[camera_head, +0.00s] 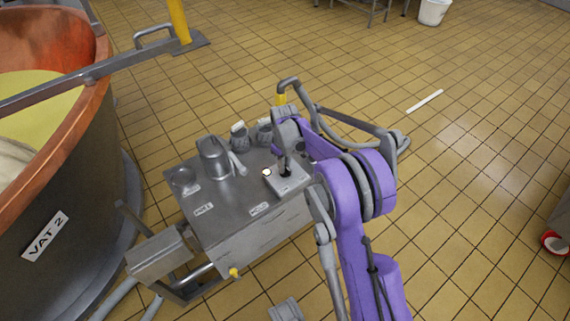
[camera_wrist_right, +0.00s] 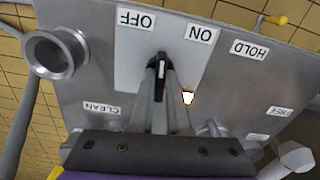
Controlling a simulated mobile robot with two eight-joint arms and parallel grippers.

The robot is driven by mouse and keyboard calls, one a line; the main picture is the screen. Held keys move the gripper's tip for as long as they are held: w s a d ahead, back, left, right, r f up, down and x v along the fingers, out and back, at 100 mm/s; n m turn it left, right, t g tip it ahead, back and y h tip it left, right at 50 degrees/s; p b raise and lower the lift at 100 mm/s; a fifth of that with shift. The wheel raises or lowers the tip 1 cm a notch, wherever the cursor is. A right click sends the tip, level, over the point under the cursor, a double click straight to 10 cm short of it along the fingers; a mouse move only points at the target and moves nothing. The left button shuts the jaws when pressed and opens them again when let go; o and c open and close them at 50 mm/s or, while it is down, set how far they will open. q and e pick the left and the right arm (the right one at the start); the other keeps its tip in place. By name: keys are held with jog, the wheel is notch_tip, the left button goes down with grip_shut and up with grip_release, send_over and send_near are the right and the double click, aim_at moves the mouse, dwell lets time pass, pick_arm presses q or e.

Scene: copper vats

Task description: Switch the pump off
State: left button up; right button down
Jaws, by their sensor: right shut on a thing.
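The pump's control box (camera_head: 225,205) is a grey metal cabinet on the floor beside the vat. On its top is a pale switch plate (camera_head: 290,182) with a small black lever (camera_wrist_right: 161,72). My right gripper (camera_head: 285,163) reaches down over the plate, its fingers shut on the lever. In the right wrist view the right gripper (camera_wrist_right: 160,85) has one finger on each side of the lever. A lit lamp (camera_wrist_right: 188,98) glows beside the fingers. My left gripper does not show.
The copper vat (camera_head: 75,140) marked VAT 2 stands at the left. A metal jug (camera_head: 212,157) and small fittings (camera_head: 264,132) are on the box top. HOLD (camera_wrist_right: 249,49), CLEAN (camera_wrist_right: 101,108) and FREE (camera_wrist_right: 281,112) labels surround the switch.

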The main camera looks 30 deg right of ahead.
jog(key=n+p, duration=0.1)
jog(key=n, duration=0.3)
jog(key=shift+n, duration=0.3)
dwell(0.3)
jog(key=c, duration=0.9)
grip_release()
notch_tip(320, 180, up, 11)
jog(key=shift+f+p, duration=0.1)
jog(key=shift+p, duration=1.1)
